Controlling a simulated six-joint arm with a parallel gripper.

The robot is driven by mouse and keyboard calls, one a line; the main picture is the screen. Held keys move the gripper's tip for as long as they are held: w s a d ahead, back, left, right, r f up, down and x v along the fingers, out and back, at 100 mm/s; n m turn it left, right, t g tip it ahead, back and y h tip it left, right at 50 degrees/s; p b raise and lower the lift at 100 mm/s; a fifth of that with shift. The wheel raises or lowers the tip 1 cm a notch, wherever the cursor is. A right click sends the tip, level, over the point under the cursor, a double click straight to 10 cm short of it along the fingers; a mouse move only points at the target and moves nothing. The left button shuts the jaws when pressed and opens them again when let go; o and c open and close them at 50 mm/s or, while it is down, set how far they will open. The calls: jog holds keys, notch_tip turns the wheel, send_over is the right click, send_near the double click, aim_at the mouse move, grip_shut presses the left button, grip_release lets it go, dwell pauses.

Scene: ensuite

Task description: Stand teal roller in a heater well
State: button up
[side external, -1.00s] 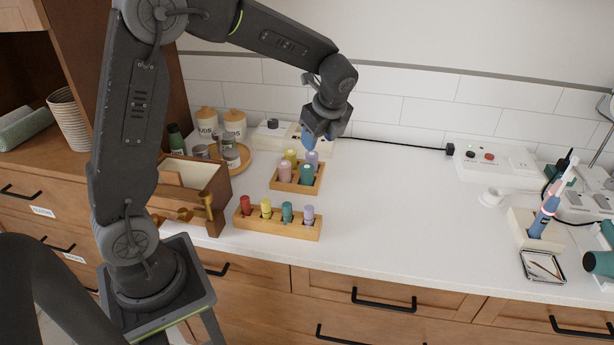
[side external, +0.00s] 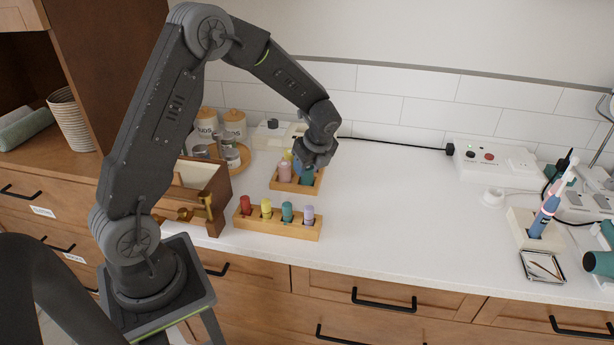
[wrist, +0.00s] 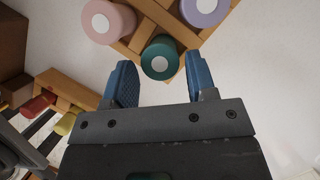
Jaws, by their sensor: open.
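A large teal roller (side external: 307,177) stands upright in the near right part of a small wooden tray (side external: 282,187). In the wrist view its round top (wrist: 160,58) with a pale centre shows just beyond the space between my blue fingertips. My gripper (wrist: 160,80) is open and empty, pointing down close over the tray. In the side view my wrist partly covers the tray's back rollers. A smaller teal roller (side external: 287,212) stands in the front wooden rack (side external: 280,231). A white appliance (side external: 268,138) with a dark knob stands behind the tray; I cannot make out wells in it.
A large pink roller (side external: 284,171) stands left of the teal one. Red (side external: 245,205), yellow (side external: 266,208) and lavender (side external: 308,215) rollers share the front rack. An open wooden drawer box (side external: 200,185) stands left.

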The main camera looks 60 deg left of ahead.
jog(key=shift+x, duration=1.25)
jog(key=shift+c, duration=0.5)
jog(key=c, duration=0.6)
jog(key=shift+r, duration=0.15)
